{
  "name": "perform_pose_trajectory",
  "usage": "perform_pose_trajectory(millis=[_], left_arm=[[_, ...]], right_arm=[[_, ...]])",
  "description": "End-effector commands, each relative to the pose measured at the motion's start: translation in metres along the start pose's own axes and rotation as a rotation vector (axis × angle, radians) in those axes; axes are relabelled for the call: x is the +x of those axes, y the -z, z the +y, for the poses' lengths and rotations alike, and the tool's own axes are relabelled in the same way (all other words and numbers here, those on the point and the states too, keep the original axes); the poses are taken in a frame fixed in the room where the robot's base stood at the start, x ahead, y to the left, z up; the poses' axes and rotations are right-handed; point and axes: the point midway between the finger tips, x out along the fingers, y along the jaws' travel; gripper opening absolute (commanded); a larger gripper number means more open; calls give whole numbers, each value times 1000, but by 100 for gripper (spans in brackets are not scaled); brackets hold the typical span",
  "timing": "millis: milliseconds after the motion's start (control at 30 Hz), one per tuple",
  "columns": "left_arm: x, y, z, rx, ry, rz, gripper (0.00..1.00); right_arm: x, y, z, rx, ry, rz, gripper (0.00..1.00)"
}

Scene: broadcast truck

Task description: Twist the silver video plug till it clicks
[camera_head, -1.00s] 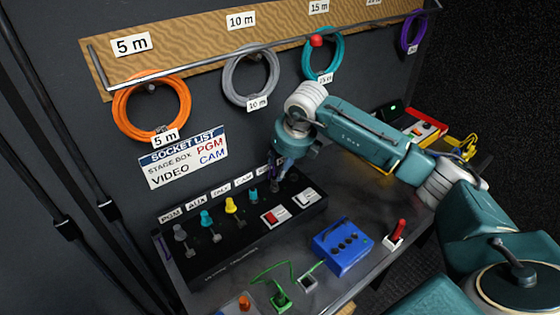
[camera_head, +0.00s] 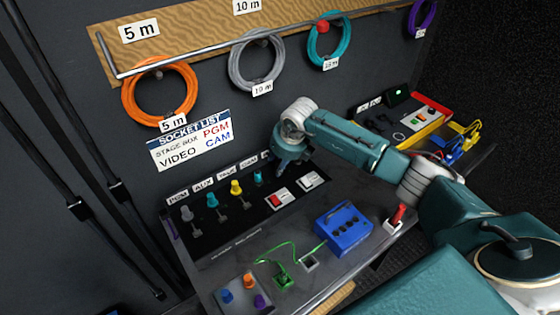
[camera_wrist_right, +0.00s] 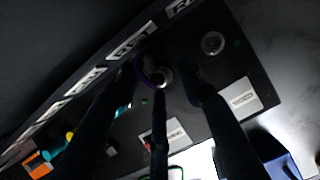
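A silver round plug or socket (camera_wrist_right: 163,76) with a purple ring beside it sits on the black panel (camera_wrist_right: 235,85) in the right wrist view. A dark rod-like shape lies between the fingers. In the head view my right gripper (camera_head: 284,172) points down at the far end of the panel's plug row and hides that socket. A grey plug (camera_head: 187,213) stands at the PGM end. My left gripper is not in view.
Teal (camera_head: 212,200) and yellow (camera_head: 236,187) plugs stand along the panel. A bare round silver socket (camera_wrist_right: 212,43) lies right of the gripper in the wrist view. A blue box (camera_head: 343,230) and a red switch (camera_head: 398,215) stand in front. Cable coils hang on the wall behind.

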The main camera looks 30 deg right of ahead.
Motion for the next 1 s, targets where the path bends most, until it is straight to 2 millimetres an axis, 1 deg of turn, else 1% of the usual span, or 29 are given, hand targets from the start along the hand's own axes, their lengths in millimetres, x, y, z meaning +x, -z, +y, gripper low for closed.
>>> perform_pose_trajectory(millis=[33,67,100,167,233,267,300,333,467,567,733,800,1000], left_arm=[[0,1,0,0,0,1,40],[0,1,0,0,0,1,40],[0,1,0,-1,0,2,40],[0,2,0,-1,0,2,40],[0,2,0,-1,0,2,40],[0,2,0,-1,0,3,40],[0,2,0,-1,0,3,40],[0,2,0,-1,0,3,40],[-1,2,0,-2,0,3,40],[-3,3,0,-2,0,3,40],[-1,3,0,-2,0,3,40],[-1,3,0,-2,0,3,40],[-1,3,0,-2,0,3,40]], right_arm=[[0,0,0,0,0,0,25],[0,0,0,0,0,0,19],[0,0,0,0,0,0,11],[0,0,0,0,0,0,0],[0,0,0,0,0,-1,0],[0,0,0,0,0,-1,14],[0,0,0,0,0,-1,6],[0,0,0,0,0,-1,1],[-1,-1,0,15,6,-1,1],[-2,-2,2,96,40,-3,1],[0,-2,3,252,104,-2,1],[0,-2,2,277,115,-3,1],[0,-2,2,280,116,-3,1]])
